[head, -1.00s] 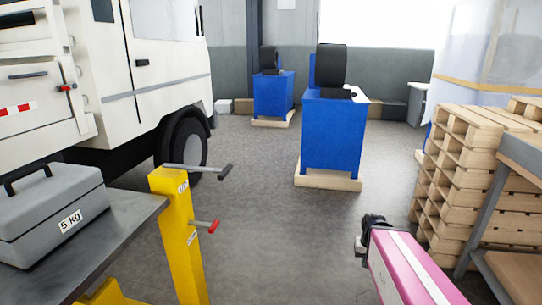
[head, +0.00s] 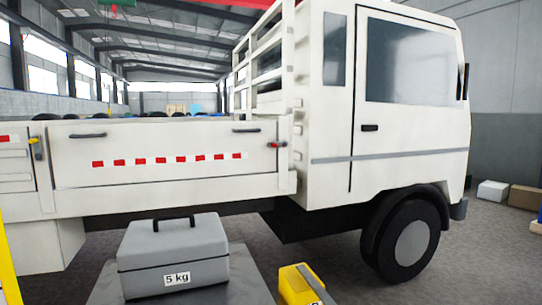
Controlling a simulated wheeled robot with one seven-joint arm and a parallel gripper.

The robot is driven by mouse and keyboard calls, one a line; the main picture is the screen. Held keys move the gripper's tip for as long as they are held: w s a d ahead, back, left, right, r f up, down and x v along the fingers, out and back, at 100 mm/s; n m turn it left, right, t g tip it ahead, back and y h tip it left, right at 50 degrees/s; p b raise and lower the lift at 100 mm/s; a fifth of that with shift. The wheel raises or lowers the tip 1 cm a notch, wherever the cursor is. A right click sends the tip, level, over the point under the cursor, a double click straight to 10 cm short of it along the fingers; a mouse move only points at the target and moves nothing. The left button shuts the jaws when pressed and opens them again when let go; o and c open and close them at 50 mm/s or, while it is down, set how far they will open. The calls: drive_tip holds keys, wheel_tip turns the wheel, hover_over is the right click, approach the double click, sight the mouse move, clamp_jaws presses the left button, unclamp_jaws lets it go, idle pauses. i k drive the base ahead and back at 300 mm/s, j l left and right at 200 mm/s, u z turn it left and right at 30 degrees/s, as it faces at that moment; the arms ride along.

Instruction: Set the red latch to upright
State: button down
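The red latch (head: 275,144) is small and sits at the right end of the white truck's side panel (head: 120,145), beside the rear edge of the cab section. It appears to lie sideways, with a dark part at its right; it is too small to be sure of its exact angle. My gripper is not in view, so nothing of it shows near the latch.
A yellow latch (head: 34,141) is at the panel's left end. Open floor lies right of the front wheel (head: 405,240).

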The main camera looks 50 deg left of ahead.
sight(279, 144)
drive_tip(key=i+j+u, duration=0.1)
drive_tip(key=i+u, duration=0.35)
drive_tip(key=i+l+u, duration=0.1)
drive_tip(key=i+u, duration=0.4)
drive_tip(key=i+l+u, duration=0.45)
drive_tip(key=i, duration=0.15)
drive_tip(key=i+u, duration=0.4)
drive_tip(key=i+l+u, duration=0.15)
drive_tip(key=u, duration=0.25)
drive_tip(key=i+l+u, duration=0.25)
drive_tip(key=u, duration=0.15)
drive_tip(key=i+l+u, duration=0.4)
drive_tip(key=k+j, duration=0.05)
drive_tip(key=j, duration=0.05)
